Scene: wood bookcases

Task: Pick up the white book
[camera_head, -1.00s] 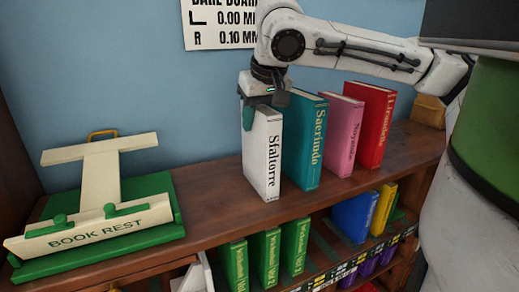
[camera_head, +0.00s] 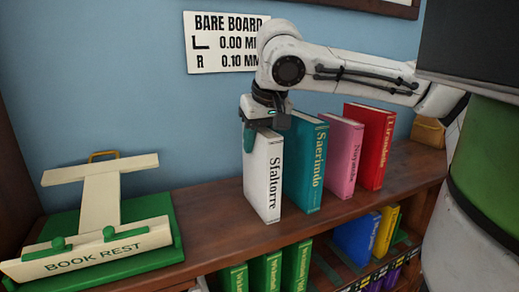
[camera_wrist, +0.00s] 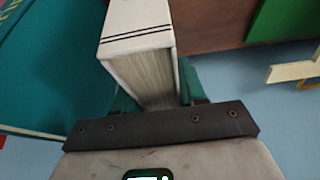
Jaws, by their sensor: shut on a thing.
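The white book (camera_head: 263,180), with "Sfaltorre" on its spine, stands upright on the bookcase top at the left end of a row of books. My gripper (camera_head: 263,128) is above it, shut on its upper part, one green finger showing on its left face. In the wrist view the white book (camera_wrist: 142,60) lies between the two green fingers (camera_wrist: 155,95), its page edges showing. The book's bottom appears at the shelf surface; I cannot tell whether it touches.
A teal book (camera_head: 305,165) stands close to the right, then a pink book (camera_head: 342,150) and a red book (camera_head: 377,148). A green and cream book rest (camera_head: 110,225) is at left. The wood between it and the white book is clear. A lower shelf holds more books.

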